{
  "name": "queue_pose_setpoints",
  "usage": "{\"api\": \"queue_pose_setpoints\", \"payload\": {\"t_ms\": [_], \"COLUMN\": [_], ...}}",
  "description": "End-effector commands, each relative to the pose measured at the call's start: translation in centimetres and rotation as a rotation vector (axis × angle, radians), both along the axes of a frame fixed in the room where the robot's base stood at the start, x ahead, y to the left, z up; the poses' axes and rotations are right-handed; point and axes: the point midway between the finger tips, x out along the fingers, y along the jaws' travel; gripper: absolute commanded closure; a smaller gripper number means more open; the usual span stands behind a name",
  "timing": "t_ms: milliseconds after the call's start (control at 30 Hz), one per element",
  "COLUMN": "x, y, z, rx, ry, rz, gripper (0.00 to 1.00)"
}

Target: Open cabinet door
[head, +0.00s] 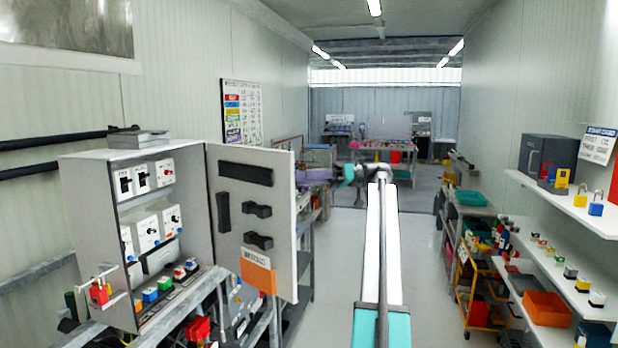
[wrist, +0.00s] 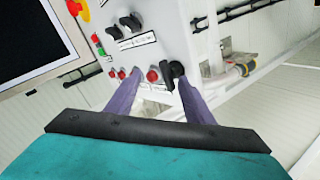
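In the head view a grey cabinet (head: 88,215) stands at the left, with switches and breakers visible inside. Its door (head: 283,185) stands swung open to the right, showing dark fittings and an orange pocket on its face. Beyond the fingers is a light panel (wrist: 165,35) with black knobs and red buttons. I cannot tell whether the fingers touch it.
A metal rail (head: 180,312) runs in front of the cabinet. Shelves (head: 540,262) with padlocks and an orange bin (head: 547,308) line the right side. The aisle floor (head: 425,270) is clear. A dark screen (wrist: 30,40) shows at the wrist view's upper left.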

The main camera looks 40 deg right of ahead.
Motion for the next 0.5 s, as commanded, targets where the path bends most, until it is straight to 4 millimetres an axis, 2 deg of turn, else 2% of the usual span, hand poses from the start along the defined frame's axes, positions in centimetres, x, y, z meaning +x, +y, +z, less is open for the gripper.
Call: {"api": "queue_pose_setpoints", "payload": {"t_ms": [33, 500], "x": [0.97, 0.90], "y": [0.10, 0.08], "z": [0.26, 0.47], "rx": [0.006, 0.006], "ry": [0.001, -0.001], "rz": [-0.013, -0.013], "gripper": [0.64, 0.64]}}
